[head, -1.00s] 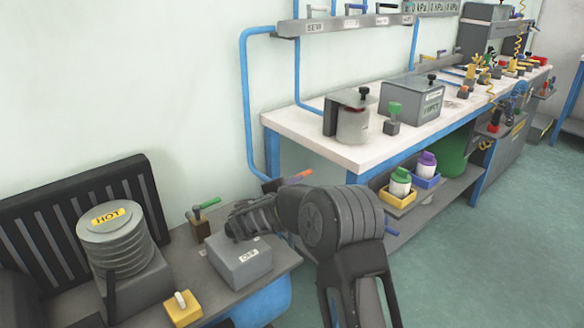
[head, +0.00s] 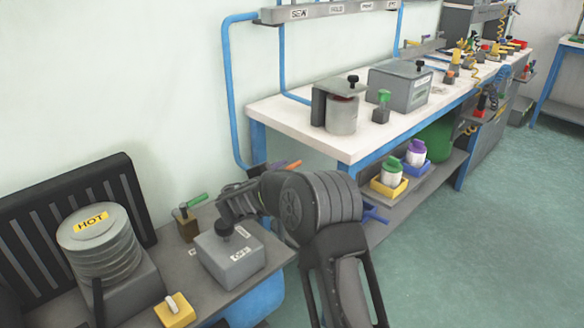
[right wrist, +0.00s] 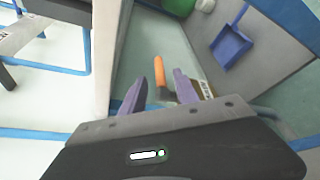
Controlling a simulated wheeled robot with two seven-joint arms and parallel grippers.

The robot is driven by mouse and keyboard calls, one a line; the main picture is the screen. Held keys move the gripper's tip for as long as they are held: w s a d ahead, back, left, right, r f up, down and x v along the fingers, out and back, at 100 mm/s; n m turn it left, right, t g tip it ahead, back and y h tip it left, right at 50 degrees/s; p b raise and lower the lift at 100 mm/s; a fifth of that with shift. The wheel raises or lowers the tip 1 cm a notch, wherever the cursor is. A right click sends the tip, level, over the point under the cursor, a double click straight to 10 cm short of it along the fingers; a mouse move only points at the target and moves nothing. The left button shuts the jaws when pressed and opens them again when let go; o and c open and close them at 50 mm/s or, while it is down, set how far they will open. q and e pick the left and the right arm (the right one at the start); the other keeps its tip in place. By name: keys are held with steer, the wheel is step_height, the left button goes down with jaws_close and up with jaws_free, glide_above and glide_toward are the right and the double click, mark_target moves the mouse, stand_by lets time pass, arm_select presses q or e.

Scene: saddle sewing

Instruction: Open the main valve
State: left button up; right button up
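An orange lever handle (right wrist: 159,72) lies between and beyond the two purple fingers of my right gripper (right wrist: 158,92) in the right wrist view. The fingers are apart, and I see no contact with the handle. In the head view an orange handle (head: 285,166) shows just behind my right arm, by the bench's left end; my right fingers are hidden there. A green lever (head: 194,202) sits on a brown block (head: 186,228) left of my arm. No label marks either as the main valve. My left gripper is not in view.
A grey box with a black knob (head: 231,262) stands close under my right arm. A stack marked HOT (head: 97,245) and a yellow block (head: 174,312) stand left. The white bench (head: 280,120) and blue pipes (head: 233,90) border the arm. The floor right is clear.

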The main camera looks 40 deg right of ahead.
mark_target(292, 167)
steer(key=x, duration=0.5)
steer(key=shift+w+d+f, duration=0.1)
steer(key=shift+d, duration=0.2)
steer(key=shift+c, duration=0.6)
jaws_close()
stand_by(0.5)
